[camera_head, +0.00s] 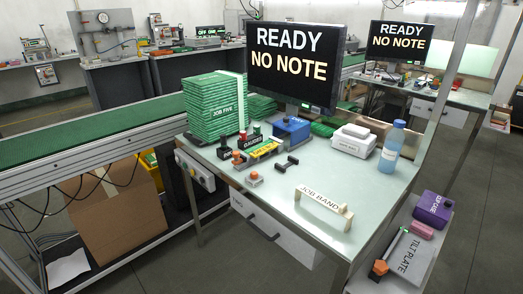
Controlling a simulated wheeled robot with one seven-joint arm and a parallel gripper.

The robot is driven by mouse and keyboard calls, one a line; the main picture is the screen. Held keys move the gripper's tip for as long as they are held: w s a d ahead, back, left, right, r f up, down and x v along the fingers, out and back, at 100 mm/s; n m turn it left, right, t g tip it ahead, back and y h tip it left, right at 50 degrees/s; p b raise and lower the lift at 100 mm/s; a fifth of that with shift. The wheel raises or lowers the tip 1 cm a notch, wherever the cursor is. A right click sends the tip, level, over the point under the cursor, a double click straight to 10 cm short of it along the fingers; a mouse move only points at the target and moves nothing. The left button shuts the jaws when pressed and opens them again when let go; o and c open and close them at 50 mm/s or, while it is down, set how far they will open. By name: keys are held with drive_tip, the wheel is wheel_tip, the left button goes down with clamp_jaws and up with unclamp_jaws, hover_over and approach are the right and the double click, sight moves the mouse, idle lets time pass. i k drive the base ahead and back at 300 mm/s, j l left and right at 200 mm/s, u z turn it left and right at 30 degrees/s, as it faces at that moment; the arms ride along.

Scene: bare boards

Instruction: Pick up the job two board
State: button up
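No board that reads job two can be made out. A tall stack of green boards (211,107), marked JOB FIVE, stands at the back left of the pale bench top (285,210). A lower stack of green boards (262,108) stands partly hidden behind it and the screen. More flat green pieces (323,129) lie under the screen; I cannot tell what they are. My gripper is not in view.
The screen (295,62) reads READY NO NOTE. A JOB BAND bar (323,202), a blue box (291,129), small tools and a blue bottle (391,147) are on the bench. A side shelf holds a TILT PLATE (412,258) and a purple case (433,210).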

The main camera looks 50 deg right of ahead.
sight(256, 151)
drive_tip(key=i+j+z, duration=0.6)
drive_tip(key=j, duration=0.35)
drive_tip(key=i, duration=0.1)
